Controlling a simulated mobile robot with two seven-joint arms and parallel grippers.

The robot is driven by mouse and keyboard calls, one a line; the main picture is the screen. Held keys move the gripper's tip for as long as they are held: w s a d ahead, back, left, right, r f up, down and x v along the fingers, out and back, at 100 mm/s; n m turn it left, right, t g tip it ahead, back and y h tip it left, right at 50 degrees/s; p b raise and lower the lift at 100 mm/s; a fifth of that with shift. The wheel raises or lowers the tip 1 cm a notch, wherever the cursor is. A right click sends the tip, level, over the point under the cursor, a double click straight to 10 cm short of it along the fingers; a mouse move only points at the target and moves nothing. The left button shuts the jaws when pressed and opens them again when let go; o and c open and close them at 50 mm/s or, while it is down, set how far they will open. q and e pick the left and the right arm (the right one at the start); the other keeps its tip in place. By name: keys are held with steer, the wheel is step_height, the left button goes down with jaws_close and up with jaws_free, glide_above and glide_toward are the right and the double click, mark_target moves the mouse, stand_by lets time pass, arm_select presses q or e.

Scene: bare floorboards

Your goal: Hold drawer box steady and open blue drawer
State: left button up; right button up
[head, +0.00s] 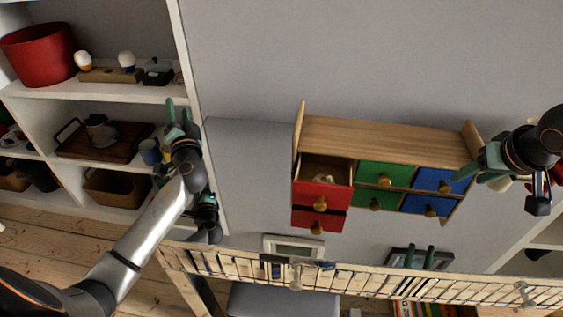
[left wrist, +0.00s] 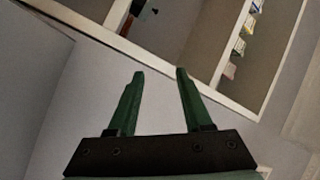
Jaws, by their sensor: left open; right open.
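The wooden drawer box (head: 385,139) stands against the grey wall in the head view, with red, green and blue drawers. The upper red drawer (head: 322,195) is pulled out. The upper blue drawer (head: 437,181) and lower blue drawer (head: 427,205) are at the right end and look shut. My right gripper (head: 484,174) is open beside the box's right end, close to the upper blue drawer; I cannot tell if it touches. My left gripper (head: 178,112) is open and empty by the shelf, well left of the box. Its two green fingers show in the left wrist view (left wrist: 157,80).
A white shelf unit (head: 180,60) on the left holds a red pot (head: 40,54), a wooden tray (head: 105,139) and a blue cup (head: 150,152). A wire rack (head: 370,278) runs below the box. Bare wall lies between shelf and box.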

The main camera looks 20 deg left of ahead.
arm_select(q)
steer(key=d+f+n+t+h, duration=0.1)
steer(key=d+f+t+h, duration=0.2)
steer(key=d, duration=1.3)
steer(key=n+h, duration=0.3)
steer(key=h, duration=0.3)
glide_toward(297, 124)
steer(key=shift+t, duration=0.4)
steer(key=x, duration=0.3)
steer(key=f+x, duration=0.1)
steer(key=x, duration=0.6)
steer(key=shift+f, duration=0.25)
jaws_close()
